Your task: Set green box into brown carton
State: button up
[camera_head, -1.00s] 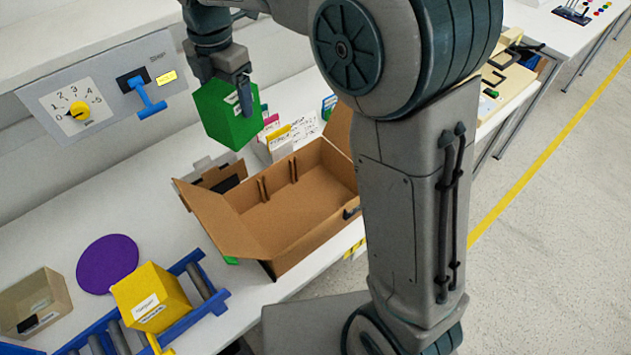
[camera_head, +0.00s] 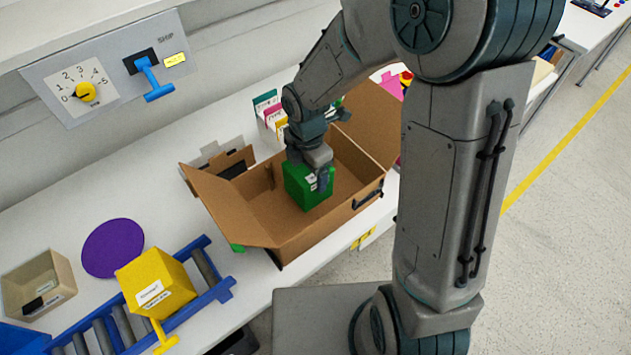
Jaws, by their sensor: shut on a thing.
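The green box (camera_head: 303,190) is inside the open brown carton (camera_head: 232,212), toward its right half. My gripper (camera_head: 318,178) reaches down from above and is shut on the green box. The box looks near the carton's floor, but I cannot tell whether it touches it. The carton stands on the white bench with its flaps spread to the left and to the upper right. Bare carton floor shows left of the box.
A yellow box (camera_head: 155,283) sits on a blue roller conveyor (camera_head: 215,290) at lower left. A purple disc (camera_head: 112,248) and a small tan bin (camera_head: 38,285) lie nearby. A wall panel (camera_head: 110,68) carries a yellow knob (camera_head: 85,92) and a blue lever (camera_head: 152,82). Upright files (camera_head: 268,112) stand behind the carton.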

jog(key=shift+f, duration=2.15)
jog(key=shift+f, duration=0.2)
jog(key=o, duration=1.3)
jog(key=shift+c, duration=0.2)
jog(key=shift+r, duration=0.1)
